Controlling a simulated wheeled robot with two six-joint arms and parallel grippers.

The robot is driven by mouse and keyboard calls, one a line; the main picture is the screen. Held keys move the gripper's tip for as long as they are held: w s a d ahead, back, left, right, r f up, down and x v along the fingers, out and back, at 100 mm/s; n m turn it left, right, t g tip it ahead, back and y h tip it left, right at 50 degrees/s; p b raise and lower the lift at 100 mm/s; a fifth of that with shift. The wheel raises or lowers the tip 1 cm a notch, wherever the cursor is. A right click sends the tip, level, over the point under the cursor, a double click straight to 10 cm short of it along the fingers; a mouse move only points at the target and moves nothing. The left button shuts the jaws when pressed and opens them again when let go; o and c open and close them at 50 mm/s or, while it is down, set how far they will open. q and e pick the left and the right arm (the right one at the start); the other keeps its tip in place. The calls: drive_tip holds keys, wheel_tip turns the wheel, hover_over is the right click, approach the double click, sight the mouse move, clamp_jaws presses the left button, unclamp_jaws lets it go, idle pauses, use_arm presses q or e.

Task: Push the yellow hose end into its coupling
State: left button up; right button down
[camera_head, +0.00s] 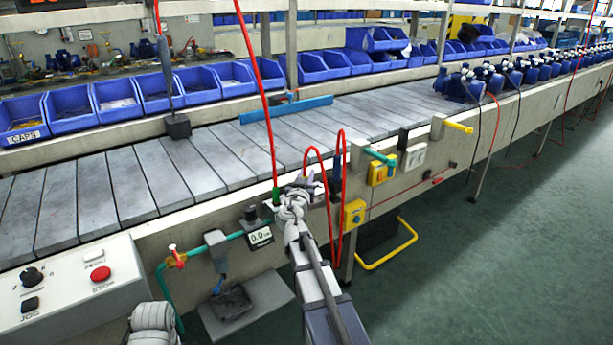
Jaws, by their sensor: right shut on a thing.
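A short yellow cylinder (458,127) sticks out sideways from a beige block (438,127) on the conveyor's side rail. It may be the yellow hose end and its coupling, but I cannot tell how deep it sits. My right gripper (291,203) is at the rail, well left of that block, beside the green lower end of a red hose (275,194). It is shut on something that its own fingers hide. Part of my left arm's grey end (153,318) shows at the bottom left edge; its jaws are unclear.
A teal stub (380,156), yellow boxes (354,214) and looping red hoses (329,200) crowd the rail. A control box with a red button (100,273) is at left. Blue bins (118,98) line the back. The green floor (480,270) at right is clear.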

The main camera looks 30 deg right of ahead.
drive_tip(key=shift+f, duration=0.1)
drive_tip(key=c, duration=0.6)
unclamp_jaws()
drive_tip(key=shift+o, duration=0.2)
drive_tip(key=shift+s, duration=0.1)
drive_tip(key=shift+v, duration=3.45)
